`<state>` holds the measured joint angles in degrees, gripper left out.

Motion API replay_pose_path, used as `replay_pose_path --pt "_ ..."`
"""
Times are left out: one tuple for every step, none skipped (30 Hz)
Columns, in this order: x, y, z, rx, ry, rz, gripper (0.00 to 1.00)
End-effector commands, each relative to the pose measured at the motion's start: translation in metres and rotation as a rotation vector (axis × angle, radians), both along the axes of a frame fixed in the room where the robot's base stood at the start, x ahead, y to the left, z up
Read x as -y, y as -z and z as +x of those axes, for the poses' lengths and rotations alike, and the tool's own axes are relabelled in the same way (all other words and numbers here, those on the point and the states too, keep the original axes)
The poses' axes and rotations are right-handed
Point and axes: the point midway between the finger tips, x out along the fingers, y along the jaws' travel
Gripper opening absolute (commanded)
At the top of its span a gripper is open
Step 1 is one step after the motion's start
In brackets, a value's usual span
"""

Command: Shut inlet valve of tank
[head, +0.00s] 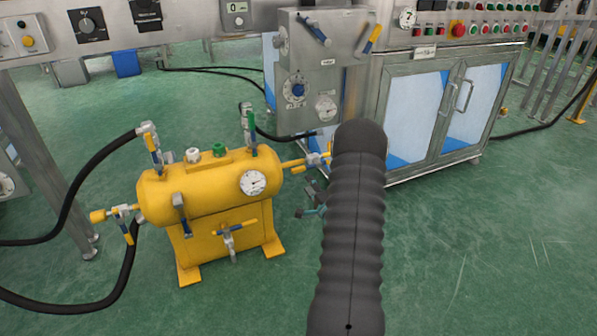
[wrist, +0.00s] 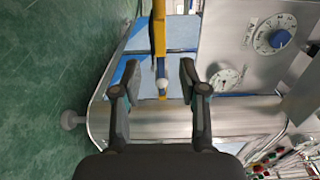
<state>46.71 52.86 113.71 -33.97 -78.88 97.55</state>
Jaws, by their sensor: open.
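The yellow tank (head: 205,195) stands on the floor at left centre in the head view, with several lever valves on it. One valve (head: 313,160) sits on the yellow pipe at its right end; another (head: 124,222) is at its left end. Which one is the inlet is not marked. My gripper (head: 312,203) shows partly beside the tank's right end, below that pipe, mostly behind my dark arm. In the wrist view my gripper (wrist: 159,75) is open and empty-looking.
A steel control panel (head: 318,75) with dials and levers stands behind the tank. A steel cabinet (head: 422,105) is at the back right. Black hoses (head: 75,190) run from the tank's left side. The green floor at right is clear.

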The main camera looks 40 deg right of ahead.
Motion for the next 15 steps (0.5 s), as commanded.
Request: replay_pose_path --pt "0.002 0.001 0.011 0.001 -0.002 -0.002 0.43" --pt "0.003 0.001 0.016 0.001 -0.002 -0.003 0.43" --pt "0.005 0.001 0.023 0.001 -0.001 -0.002 0.43" --pt "0.006 0.001 0.029 0.0 -0.002 -0.003 0.43" --pt "0.007 0.001 0.034 0.001 -0.002 -0.002 0.43" --pt "0.009 0.001 0.042 0.0 -0.002 -0.002 0.43" --pt "0.01 0.001 0.047 0.001 -0.002 -0.002 0.43" --pt "0.012 0.001 0.053 0.0 -0.001 -0.003 0.43" --pt "0.014 0.001 0.059 0.0 -0.001 -0.003 0.43" --pt "0.015 0.001 0.065 0.0 -0.001 -0.003 0.43" --pt "0.016 0.001 0.069 0.0 -0.001 -0.002 0.43" --pt "0.017 0.001 0.075 0.0 -0.002 -0.002 0.43" --pt "0.018 0.001 0.079 0.0 -0.002 -0.002 0.43" --pt "0.019 0.001 0.083 0.0 -0.001 -0.002 0.43" --pt "0.02 0.001 0.087 -0.001 -0.001 -0.002 0.43"
